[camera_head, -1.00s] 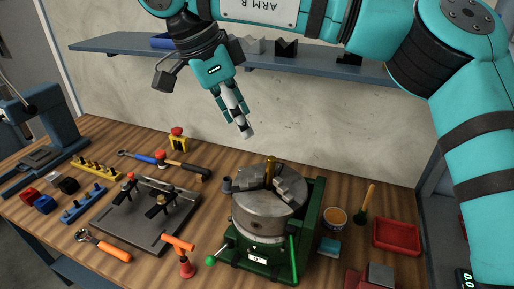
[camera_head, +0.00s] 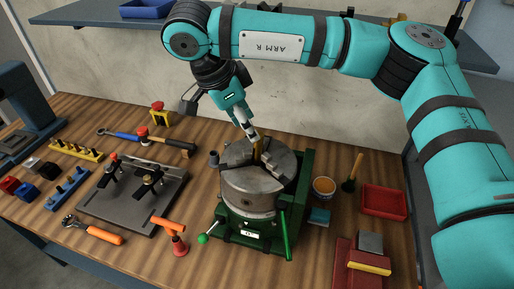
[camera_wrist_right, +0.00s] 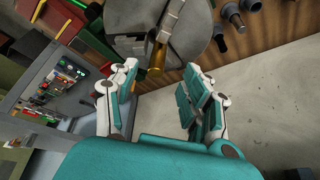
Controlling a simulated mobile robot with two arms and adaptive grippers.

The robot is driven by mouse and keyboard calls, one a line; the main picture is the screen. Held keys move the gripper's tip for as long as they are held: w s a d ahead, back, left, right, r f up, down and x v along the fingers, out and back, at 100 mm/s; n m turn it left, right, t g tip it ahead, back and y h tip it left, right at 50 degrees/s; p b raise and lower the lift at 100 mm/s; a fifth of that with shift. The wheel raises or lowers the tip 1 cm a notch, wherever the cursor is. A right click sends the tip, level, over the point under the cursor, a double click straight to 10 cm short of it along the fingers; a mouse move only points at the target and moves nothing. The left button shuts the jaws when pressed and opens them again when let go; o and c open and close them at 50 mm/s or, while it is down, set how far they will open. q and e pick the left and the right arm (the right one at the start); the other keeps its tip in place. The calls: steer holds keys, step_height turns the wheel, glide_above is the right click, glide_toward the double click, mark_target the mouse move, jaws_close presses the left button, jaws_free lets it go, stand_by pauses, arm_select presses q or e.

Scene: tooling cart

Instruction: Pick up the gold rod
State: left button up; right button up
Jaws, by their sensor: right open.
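The gold rod (camera_head: 257,148) stands upright in the middle of the grey round chuck (camera_head: 250,190) on the green rotary fixture. It also shows in the right wrist view (camera_wrist_right: 156,60), between the chuck's jaws and ahead of my fingers. My right gripper (camera_head: 251,134) is just above and beside the rod's top in the head view. In the right wrist view its fingers (camera_wrist_right: 158,85) are spread with nothing between them. The rod's lower end is hidden by the chuck jaws. My left gripper is not in view.
A black fixture plate (camera_head: 135,195) with clamps lies left of the chuck. An orange-handled tool (camera_head: 172,232) stands in front. A red tray (camera_head: 384,202), an orange-topped tin (camera_head: 324,187) and a brush (camera_head: 352,172) are to the right. A shelf (camera_head: 90,20) runs along the wall behind.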

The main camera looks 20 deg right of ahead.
mark_target(257, 152)
steer(key=shift+d+f, duration=0.1)
steer(key=shift+d, duration=0.05)
steer(key=p+x, duration=0.3)
steer(key=x, duration=0.1)
steer(key=shift+s+d+f, duration=0.1)
steer(key=shift+d+f, duration=0.1)
steer(key=shift+d, duration=0.05)
steer(key=shift+f, duration=0.25)
steer(key=shift+c, duration=0.7)
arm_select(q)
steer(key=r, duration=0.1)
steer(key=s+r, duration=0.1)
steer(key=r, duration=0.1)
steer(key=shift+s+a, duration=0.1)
arm_select(e)
jaws_close()
